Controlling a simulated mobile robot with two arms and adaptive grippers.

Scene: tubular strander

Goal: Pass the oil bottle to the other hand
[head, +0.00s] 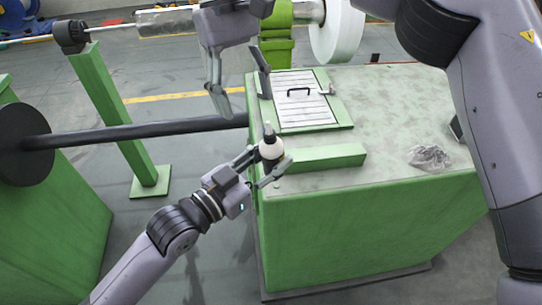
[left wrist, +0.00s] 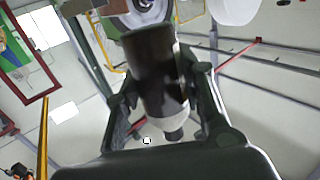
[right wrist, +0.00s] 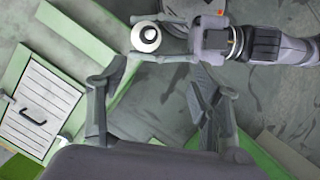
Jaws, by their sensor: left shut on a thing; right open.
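The oil bottle (head: 271,147) is white at the top with a dark nozzle. My left gripper (head: 270,160) is shut on it and holds it upright beside the green machine's front left corner. In the left wrist view the bottle's dark body (left wrist: 155,70) sits between the fingers. My right gripper (head: 245,105) is open and empty, fingers pointing down, above and a little left of the bottle. In the right wrist view the bottle (right wrist: 147,37) is seen from above, just beyond the open fingertips (right wrist: 158,72) and not between them.
The green cabinet (head: 360,235) has a grey top with a handled slatted panel (head: 302,98), a raised green bar (head: 325,157) and a crumpled clear item (head: 429,157). A dark horizontal shaft (head: 140,131) runs in from the left.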

